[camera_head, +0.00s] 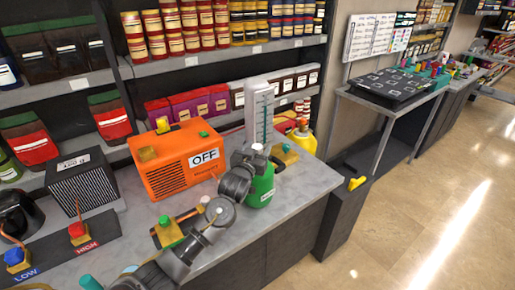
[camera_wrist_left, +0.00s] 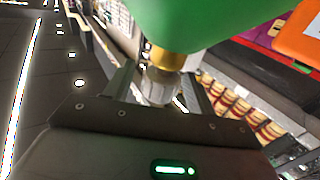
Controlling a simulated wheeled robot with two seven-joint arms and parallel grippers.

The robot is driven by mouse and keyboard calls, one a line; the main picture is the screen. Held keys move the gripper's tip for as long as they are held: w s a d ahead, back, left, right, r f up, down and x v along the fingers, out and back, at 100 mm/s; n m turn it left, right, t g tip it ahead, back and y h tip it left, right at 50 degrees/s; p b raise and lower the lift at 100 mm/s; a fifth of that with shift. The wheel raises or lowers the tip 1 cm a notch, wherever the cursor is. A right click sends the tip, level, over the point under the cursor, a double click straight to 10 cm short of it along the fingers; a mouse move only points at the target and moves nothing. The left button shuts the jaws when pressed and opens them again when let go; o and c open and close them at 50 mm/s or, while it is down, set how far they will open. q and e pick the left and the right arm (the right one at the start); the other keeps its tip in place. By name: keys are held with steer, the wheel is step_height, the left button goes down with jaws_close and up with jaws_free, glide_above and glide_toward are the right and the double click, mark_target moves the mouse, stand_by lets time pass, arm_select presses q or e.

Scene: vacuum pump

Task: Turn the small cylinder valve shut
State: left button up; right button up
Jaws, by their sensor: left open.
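A small green cylinder (camera_head: 261,187) stands on the grey counter, right of the orange box. In the left wrist view the cylinder (camera_wrist_left: 215,22) fills the top, with a brass neck (camera_wrist_left: 167,58) and a pale grey valve (camera_wrist_left: 160,86) at its end. My left gripper (camera_head: 257,152) is at the top of the cylinder in the head view. In the wrist view its open fingers (camera_wrist_left: 160,92) stand on either side of the valve. I cannot tell whether they touch it. The arm hides part of the cylinder. My right gripper is not in view.
The orange box marked OFF (camera_head: 175,164) stands close by on the left. A tall grey gauge panel (camera_head: 262,115) and a yellow cylinder (camera_head: 302,138) are behind. LOW and HIGH valves (camera_head: 78,233) are at lower left. Open floor (camera_head: 430,220) lies to the right.

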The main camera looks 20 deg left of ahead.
arm_select(q)
steer(key=c, duration=1)
steer(key=shift+o, duration=0.2)
